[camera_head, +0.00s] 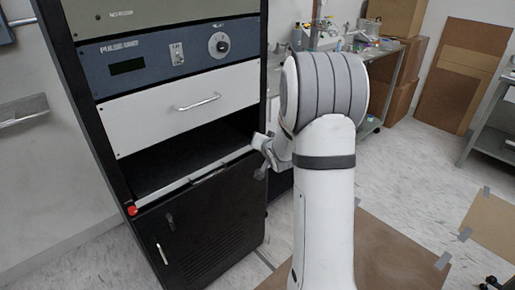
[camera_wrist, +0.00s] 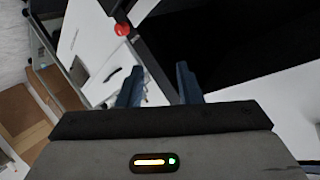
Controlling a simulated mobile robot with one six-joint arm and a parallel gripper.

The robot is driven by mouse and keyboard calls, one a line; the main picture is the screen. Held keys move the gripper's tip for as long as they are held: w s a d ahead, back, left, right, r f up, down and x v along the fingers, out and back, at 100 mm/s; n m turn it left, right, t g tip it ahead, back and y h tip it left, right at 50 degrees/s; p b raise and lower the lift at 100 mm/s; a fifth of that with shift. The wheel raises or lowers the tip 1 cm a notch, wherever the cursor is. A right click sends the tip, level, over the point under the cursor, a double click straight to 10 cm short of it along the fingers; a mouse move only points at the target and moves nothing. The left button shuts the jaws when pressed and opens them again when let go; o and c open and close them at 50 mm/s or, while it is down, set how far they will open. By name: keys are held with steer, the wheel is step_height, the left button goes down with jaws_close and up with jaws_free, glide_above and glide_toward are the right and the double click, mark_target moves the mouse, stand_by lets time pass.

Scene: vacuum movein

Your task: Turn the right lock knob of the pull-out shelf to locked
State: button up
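The pull-out shelf (camera_head: 195,181) is a dark bay with a pale front edge, below a white drawer in the black rack. A red lock knob (camera_head: 132,210) shows at the left end of that edge. The right end is covered by my arm and gripper in the head view. In the wrist view a red knob (camera_wrist: 122,29) sits on a dark post, beyond and left of the fingertips; it seems to be the right knob, but its lock position cannot be read. My gripper (camera_wrist: 158,69) is open, with nothing between its two dark fingers, apart from the knob.
The white drawer (camera_head: 185,105) with a handle and the blue pulse unit panel (camera_head: 165,58) are above the shelf. A black cabinet door (camera_head: 205,230) is below. A bench and cardboard boxes (camera_head: 395,90) stand behind at right.

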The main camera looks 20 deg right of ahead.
steer(key=w+d+f+m+t+y+b, duration=0.1)
steer(key=d+f+m+t+b, duration=0.15)
steer(key=f, duration=0.45)
steer(key=w+d+f+m+t+y+b, duration=0.1)
steer(key=w+d+f+m+t, duration=0.1)
steer(key=d+f+t, duration=0.3)
steer(key=w, duration=0.7)
steer(key=shift+a+r+g, duration=0.25)
steer(key=shift+a+g, duration=0.15)
steer(key=shift+g, duration=0.05)
steer(key=shift+w+n, duration=0.1)
steer(key=shift+n, duration=0.15)
steer(key=shift+c, duration=0.5)
